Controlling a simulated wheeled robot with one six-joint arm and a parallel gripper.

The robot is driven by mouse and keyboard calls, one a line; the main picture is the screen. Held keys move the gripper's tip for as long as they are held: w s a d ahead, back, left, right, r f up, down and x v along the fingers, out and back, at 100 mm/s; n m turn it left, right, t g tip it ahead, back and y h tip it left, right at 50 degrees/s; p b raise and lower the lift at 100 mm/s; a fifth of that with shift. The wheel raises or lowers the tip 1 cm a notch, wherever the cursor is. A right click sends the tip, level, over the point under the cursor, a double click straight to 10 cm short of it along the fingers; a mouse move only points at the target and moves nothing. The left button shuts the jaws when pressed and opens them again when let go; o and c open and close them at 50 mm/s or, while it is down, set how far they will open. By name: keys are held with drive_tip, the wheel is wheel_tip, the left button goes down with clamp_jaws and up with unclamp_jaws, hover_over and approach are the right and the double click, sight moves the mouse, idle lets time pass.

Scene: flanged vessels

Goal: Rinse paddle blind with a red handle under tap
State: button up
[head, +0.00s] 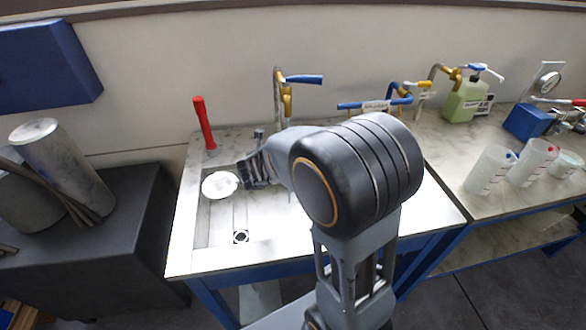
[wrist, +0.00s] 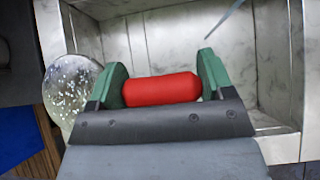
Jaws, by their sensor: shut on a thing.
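My gripper (head: 246,172) is shut on the red handle (wrist: 160,89), which lies crosswise between its two green fingers in the wrist view. The paddle blind's round disc (wrist: 72,92) sticks out past the left finger. It is speckled with white spots; I cannot tell whether these are drops or dirt. In the head view the pale disc (head: 220,184) is over the left part of the sink (head: 222,235), left of my gripper. The tap (head: 279,92), with a yellow body and blue lever, stands behind the sink. I cannot make out running water.
A red upright rod (head: 204,122) stands at the sink's back left corner. A second blue-handled fitting (head: 375,104) is behind my arm. A green soap bottle (head: 463,100) and several beakers (head: 490,170) are on the right counter. A dark bench with a grey cylinder (head: 62,165) is at left.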

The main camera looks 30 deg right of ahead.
drive_tip(key=shift+a+r, duration=0.1)
drive_tip(key=shift+a, duration=0.2)
drive_tip(key=shift+d, duration=0.2)
drive_tip(key=shift+w+d, duration=0.1)
drive_tip(key=shift+d, duration=0.3)
drive_tip(key=shift+a, duration=0.3)
drive_tip(key=shift+a, duration=0.3)
drive_tip(key=shift+d, duration=0.15)
drive_tip(key=shift+d, duration=0.45)
drive_tip(key=shift+a, duration=0.25)
idle(0.3)
